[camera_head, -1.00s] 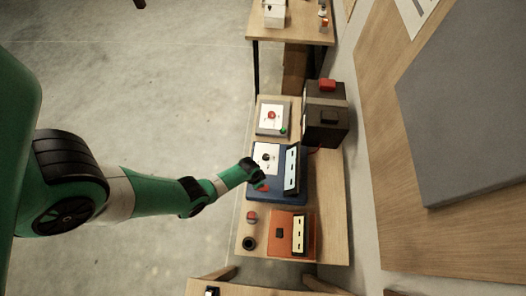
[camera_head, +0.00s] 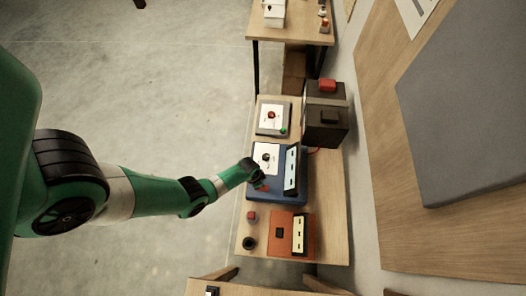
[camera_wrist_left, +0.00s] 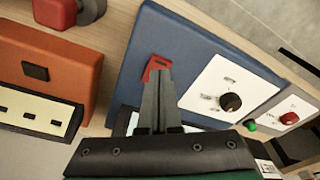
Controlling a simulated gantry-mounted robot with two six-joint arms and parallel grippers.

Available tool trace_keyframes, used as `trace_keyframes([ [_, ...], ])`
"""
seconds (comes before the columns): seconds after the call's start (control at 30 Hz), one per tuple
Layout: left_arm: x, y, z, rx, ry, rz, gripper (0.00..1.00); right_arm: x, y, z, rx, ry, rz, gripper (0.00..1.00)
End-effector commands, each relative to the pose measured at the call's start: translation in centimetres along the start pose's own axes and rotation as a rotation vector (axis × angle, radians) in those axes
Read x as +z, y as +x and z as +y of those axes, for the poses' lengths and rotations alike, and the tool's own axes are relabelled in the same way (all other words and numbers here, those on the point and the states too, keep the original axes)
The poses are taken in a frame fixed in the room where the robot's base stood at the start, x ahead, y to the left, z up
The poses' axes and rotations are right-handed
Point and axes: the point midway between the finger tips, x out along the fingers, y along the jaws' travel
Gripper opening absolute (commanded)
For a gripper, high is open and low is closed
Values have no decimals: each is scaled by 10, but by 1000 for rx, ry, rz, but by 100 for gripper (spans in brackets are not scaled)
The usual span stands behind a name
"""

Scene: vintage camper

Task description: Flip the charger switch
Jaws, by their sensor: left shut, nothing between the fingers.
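The charger appears to be the blue box (camera_head: 290,194) in the middle of the workbench. It has a white dial panel (camera_head: 265,157) and a pale slotted strip. A red switch (camera_wrist_left: 152,64) sits on its blue face, and part of it shows in the head view beside my gripper. My left gripper (camera_wrist_left: 159,74) is shut and empty, with its tips at the red switch and covering part of it. I cannot tell whether they touch. In the head view the left gripper (camera_head: 262,183) is over the box's left side. My right gripper is not in view.
An orange box (camera_head: 285,223) with a black switch lies nearer the front, beside a red button (camera_head: 252,216) and a black round knob (camera_head: 249,243). A white-topped box (camera_head: 271,117) and a dark box (camera_head: 325,122) stand beyond. The floor left of the bench is clear.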

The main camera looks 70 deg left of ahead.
Motion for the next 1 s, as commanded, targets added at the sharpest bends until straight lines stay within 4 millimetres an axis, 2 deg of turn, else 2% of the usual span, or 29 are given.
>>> trace_keyframes([
  [1.0,2,12,0,0,0,0,0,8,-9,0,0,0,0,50],
])
